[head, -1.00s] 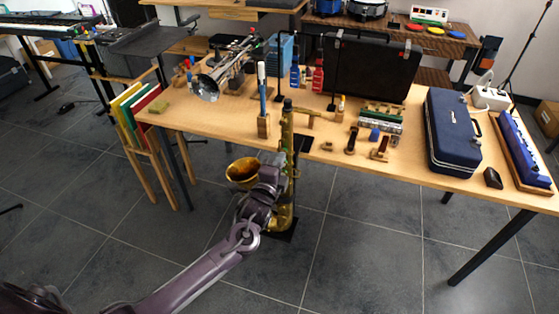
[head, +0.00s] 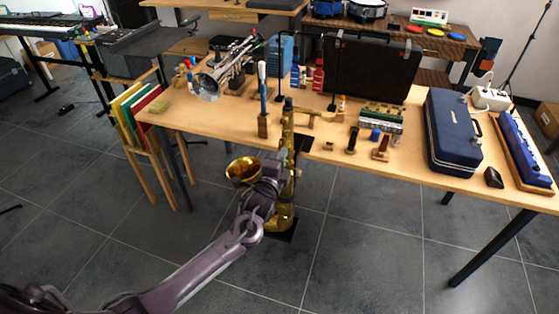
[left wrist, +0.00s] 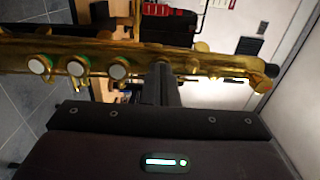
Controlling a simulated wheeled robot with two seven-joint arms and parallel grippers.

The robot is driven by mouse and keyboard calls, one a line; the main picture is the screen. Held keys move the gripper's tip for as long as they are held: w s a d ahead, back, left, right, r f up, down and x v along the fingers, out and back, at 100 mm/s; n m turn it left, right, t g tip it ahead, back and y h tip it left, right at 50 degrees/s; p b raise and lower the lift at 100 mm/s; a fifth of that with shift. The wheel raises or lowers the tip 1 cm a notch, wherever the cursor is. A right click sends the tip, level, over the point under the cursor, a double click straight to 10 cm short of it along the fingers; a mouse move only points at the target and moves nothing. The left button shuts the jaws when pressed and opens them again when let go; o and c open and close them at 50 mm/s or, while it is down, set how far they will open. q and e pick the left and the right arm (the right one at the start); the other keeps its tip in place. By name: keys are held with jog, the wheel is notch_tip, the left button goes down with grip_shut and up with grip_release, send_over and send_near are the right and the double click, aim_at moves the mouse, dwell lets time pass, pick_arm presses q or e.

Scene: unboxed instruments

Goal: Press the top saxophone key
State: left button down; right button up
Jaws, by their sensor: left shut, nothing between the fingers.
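The golden saxophone (head: 287,150) stands upright on a dark stand at the table's front edge, its bell (head: 243,170) facing left. In the left wrist view its body (left wrist: 225,64) lies sideways across the picture. Several round pale keys show left of my fingers; the one nearest them is the top pale key in sight (left wrist: 117,70). My left gripper (left wrist: 162,78) is shut and empty, its tip at the saxophone body, just right of that key. I cannot tell whether it touches. In the head view, the left gripper (head: 275,167) overlaps the saxophone. My right gripper is not in view.
The wooden table (head: 220,118) behind the saxophone holds a trumpet (head: 210,85), a blue case (head: 452,135), a black case (head: 370,68) and small instruments. Colored folders (head: 135,105) stand left of it. The tiled floor in front is clear.

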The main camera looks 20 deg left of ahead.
pick_arm(q)
jog(key=shift+w+a+r, duration=0.1)
jog(key=shift+a+r, duration=0.05)
jog(key=shift+r, duration=0.3)
jog(key=s+f+b, duration=0.1)
jog(key=s, duration=1.5)
jog(key=s+a+f+n+g, duration=0.1)
jog(key=f+g, duration=0.1)
jog(key=f, duration=0.6)
jog(key=s+a+f+n+g, duration=0.2)
jog(key=f, duration=0.6)
jog(key=s+a+f+n+g+y, duration=0.1)
jog(key=f+n, duration=0.1)
jog(key=f, duration=0.7)
jog(key=shift+s+a+g+b, duration=0.3)
jog(key=shift+s+a+g, duration=0.05)
jog(key=shift+g, duration=0.05)
